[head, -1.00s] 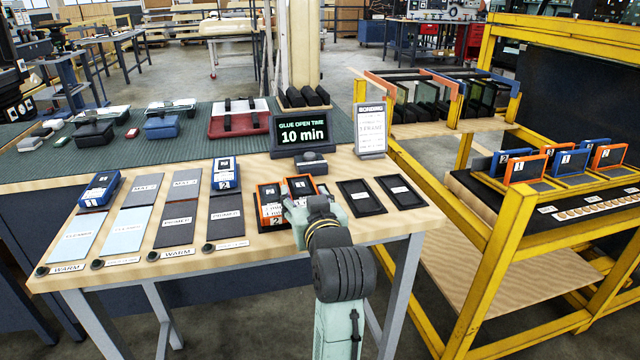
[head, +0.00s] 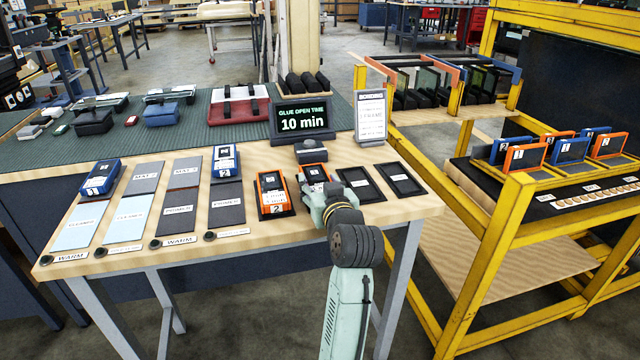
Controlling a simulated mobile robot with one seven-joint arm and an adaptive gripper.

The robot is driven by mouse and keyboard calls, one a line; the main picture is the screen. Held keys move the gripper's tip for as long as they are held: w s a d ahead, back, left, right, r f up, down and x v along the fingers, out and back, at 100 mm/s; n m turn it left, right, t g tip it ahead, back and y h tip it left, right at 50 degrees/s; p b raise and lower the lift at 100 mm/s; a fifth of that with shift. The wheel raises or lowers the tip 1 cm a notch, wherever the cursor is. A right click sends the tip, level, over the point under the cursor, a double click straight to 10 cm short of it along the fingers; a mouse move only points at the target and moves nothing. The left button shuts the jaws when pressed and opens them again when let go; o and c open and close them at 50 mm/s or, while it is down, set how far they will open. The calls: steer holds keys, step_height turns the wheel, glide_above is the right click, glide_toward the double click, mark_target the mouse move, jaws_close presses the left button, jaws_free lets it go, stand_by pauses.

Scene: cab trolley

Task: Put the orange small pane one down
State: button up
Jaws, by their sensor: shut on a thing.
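My gripper (head: 316,190) is shut on a small orange piece with a dark top (head: 314,172), just right of the middle of the wooden table (head: 240,245). The gripper hides most of this piece. Its number cannot be read, and I cannot tell whether it touches the table. An orange piece marked 2 (head: 272,194) lies on a dark pad to the left of my gripper, apart from the held one. Two empty black framed pads (head: 361,184) (head: 399,179) lie side by side to the right of my gripper.
Blue pieces marked 1 (head: 101,178) and 2 (head: 225,160) lie on labelled pads to the left. A "10 min" sign (head: 302,118) and a bonding card (head: 370,118) stand behind my gripper. A yellow trolley (head: 490,225) with upright orange and blue panes stands at the right.

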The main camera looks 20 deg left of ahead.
steer(key=shift+f, duration=0.15)
steer(key=o, duration=1.3)
